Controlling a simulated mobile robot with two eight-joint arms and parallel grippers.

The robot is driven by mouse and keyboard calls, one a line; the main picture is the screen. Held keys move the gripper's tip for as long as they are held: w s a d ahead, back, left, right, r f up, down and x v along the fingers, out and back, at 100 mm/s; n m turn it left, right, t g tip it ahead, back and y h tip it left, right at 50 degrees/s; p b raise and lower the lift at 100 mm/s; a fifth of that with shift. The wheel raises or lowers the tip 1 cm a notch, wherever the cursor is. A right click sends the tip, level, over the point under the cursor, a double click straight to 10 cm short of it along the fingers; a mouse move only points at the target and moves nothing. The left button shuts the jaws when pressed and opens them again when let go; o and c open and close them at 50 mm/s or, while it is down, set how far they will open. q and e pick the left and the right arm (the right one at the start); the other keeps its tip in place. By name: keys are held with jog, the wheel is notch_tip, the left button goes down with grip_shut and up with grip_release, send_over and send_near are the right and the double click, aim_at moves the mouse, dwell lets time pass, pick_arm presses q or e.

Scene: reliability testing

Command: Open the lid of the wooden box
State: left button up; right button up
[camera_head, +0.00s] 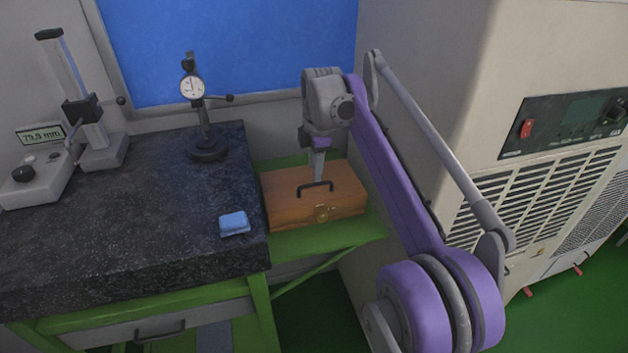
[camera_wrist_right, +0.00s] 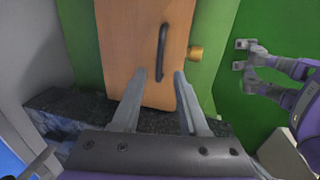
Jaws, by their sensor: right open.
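The wooden box (camera_head: 285,207) is orange-brown with a black handle (camera_head: 315,186) on its lid and a brass latch (camera_head: 322,213) on its front. The lid is closed. My right gripper (camera_head: 317,178) points down just above the lid, by the handle. In the right wrist view the box (camera_wrist_right: 120,45), its handle (camera_wrist_right: 162,52) and its latch (camera_wrist_right: 196,52) show. There the right gripper (camera_wrist_right: 160,74) is open and empty, with its fingers apart and the handle in line with the gap. I cannot tell how high the fingertips are.
The box sits on a green shelf (camera_head: 310,238) beside a dark granite table (camera_head: 130,220). A blue block (camera_head: 234,223), a dial gauge stand (camera_head: 205,145) and a height gauge (camera_head: 95,140) stand on the granite. A large beige machine (camera_head: 430,90) borders the right side.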

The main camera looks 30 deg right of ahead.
aim_at(314, 184)
jog(key=f, duration=0.2)
jog(key=w+f, duration=0.1)
jog(key=f, duration=0.1)
jog(key=shift+d+f, duration=0.1)
jog(key=shift+f, duration=0.25)
grip_shut()
dwell(1.2)
